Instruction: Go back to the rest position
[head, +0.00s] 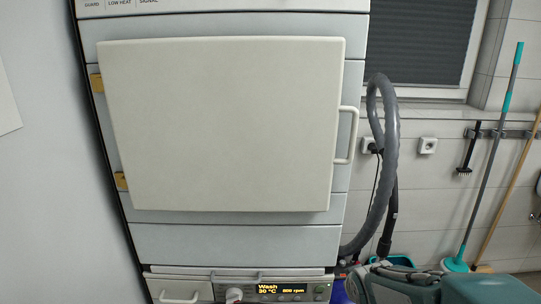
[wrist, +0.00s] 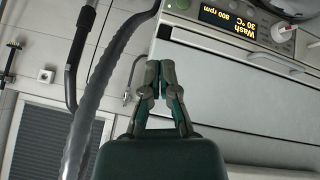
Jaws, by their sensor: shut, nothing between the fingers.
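My gripper (wrist: 162,66) shows in the wrist view with its two fingertips together, shut and empty. In the head view my dark green-grey arm is at the bottom right, to the right of the washer's panel (head: 289,290). The dryer (head: 240,245) stands above the washer. Its square white door (head: 222,125) covers the front, with yellow hinges on the left and a handle (head: 347,135) on the right. I cannot tell whether the door is fully latched.
A grey vacuum hose (head: 391,150) hangs right of the dryer and also shows in the wrist view (wrist: 92,100). A mop (head: 490,155) and a wooden-handled broom (head: 510,185) lean at the far right. A plain wall (head: 50,200) is on the left.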

